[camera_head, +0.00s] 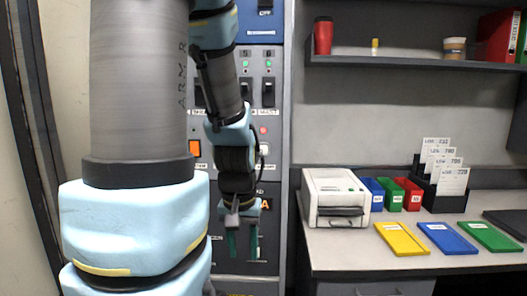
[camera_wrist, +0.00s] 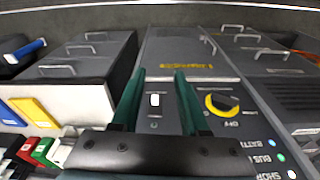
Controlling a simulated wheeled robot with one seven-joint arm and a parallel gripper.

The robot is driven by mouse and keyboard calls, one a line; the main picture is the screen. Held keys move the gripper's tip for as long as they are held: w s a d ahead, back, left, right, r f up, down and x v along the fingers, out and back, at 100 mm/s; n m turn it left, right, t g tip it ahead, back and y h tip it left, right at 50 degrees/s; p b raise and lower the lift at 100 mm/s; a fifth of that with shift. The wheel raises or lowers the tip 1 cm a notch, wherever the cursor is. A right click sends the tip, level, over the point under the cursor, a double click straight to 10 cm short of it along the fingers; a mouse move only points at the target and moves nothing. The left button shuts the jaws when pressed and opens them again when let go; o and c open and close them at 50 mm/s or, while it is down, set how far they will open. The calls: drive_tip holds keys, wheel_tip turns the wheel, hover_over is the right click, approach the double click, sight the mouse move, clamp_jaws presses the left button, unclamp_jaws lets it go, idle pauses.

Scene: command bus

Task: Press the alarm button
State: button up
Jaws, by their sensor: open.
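The grey control panel (camera_head: 268,110) stands behind my arm in the head view. On it, an orange square button (camera_head: 194,148) shows left of my arm, and a small red round light or button (camera_head: 263,131) shows right of it. I cannot read a label that tells which is the alarm button. My gripper (camera_head: 242,243) points down in front of the lower panel, open and empty, with green fingers apart. In the wrist view my gripper (camera_wrist: 158,78) has a white rocker switch (camera_wrist: 155,100) between its fingers in the picture; contact cannot be judged.
A yellow-and-black knob (camera_wrist: 222,103) marked OFF is right of the fingers in the wrist view. Black switches (camera_head: 268,92) sit higher on the panel. At right, a desk (camera_head: 350,262) holds a white printer (camera_head: 335,185), bins and coloured trays, below a shelf (camera_head: 400,63).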

clamp_jaws()
idle(1.4)
